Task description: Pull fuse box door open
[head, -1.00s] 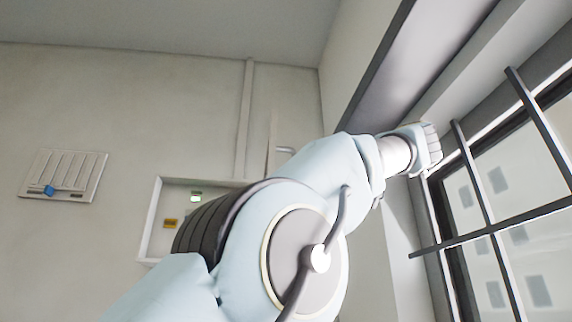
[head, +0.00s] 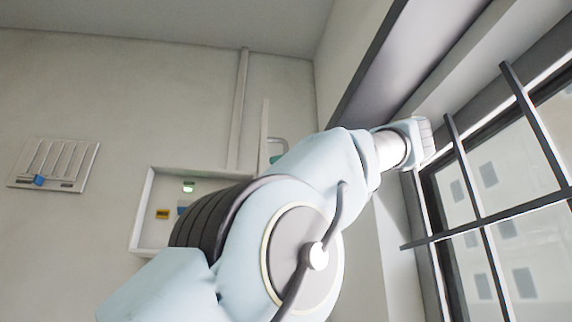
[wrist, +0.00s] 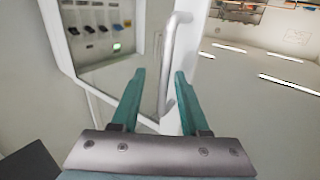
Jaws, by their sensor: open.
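The fuse box (head: 149,205) is on the wall in the head view, partly hidden by my arm. Its door (head: 265,135) stands open, seen nearly edge-on, with a loop handle (head: 279,140) on its right side. In the wrist view, the fuse box interior (wrist: 95,30) shows switches and a green light at left. The door (wrist: 192,60) is right of it, with the pale bar handle (wrist: 172,60) in front. My gripper (wrist: 159,75) is open; the handle appears between its teal fingers with gaps on both sides. In the head view, only a bit of teal shows near the handle.
A slatted wall panel (head: 55,165) with a blue piece is at the left. A barred window (head: 500,210) is close to my arm on the right. In the wrist view, open room with ceiling lights (wrist: 290,56) lies beyond the door.

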